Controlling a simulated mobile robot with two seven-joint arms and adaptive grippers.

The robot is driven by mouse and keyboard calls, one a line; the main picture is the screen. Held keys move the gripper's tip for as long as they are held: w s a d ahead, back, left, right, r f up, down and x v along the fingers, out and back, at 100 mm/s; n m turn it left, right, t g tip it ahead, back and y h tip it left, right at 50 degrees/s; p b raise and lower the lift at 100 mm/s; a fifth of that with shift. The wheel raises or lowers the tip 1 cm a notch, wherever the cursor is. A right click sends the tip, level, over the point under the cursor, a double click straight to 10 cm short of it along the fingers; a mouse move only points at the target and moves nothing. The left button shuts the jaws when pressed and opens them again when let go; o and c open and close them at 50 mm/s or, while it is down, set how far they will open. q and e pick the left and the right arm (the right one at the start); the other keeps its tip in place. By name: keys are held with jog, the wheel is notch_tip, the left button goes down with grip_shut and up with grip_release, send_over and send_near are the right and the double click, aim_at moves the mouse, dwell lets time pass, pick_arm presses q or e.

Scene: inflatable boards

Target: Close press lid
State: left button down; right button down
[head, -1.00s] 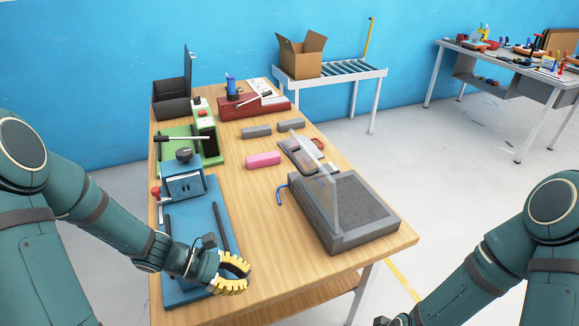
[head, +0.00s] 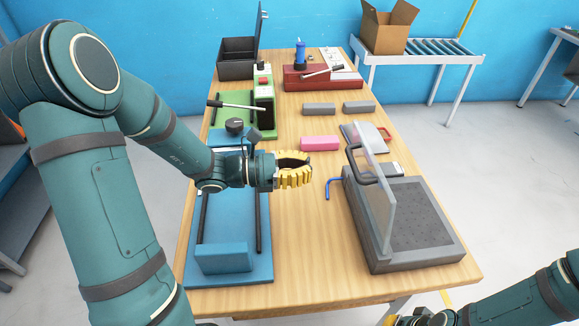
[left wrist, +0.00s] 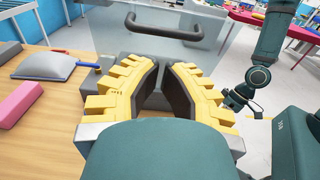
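The press (head: 425,225) is a grey box with a dark flat top on the right side of the wooden table. Its clear lid (head: 378,200) stands raised, nearly upright, along the press's left side, with a dark handle (head: 360,165) on it. In the left wrist view the handle (left wrist: 180,28) and lid (left wrist: 150,45) are ahead of the fingers. My left gripper (head: 306,170) is left of the lid and apart from it, above the table. Its yellow fingers (left wrist: 165,68) are parted and empty. My right gripper (head: 415,320) is cut off at the bottom edge; its fingers are unclear.
A blue fixture (head: 230,225) with black rails is on the left. Grey blocks and a green press (head: 262,95) stand farther back.

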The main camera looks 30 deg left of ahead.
pick_arm(q)
jog(key=x, duration=0.8)
jog(key=shift+b, duration=0.35)
jog(key=shift+w, duration=0.1)
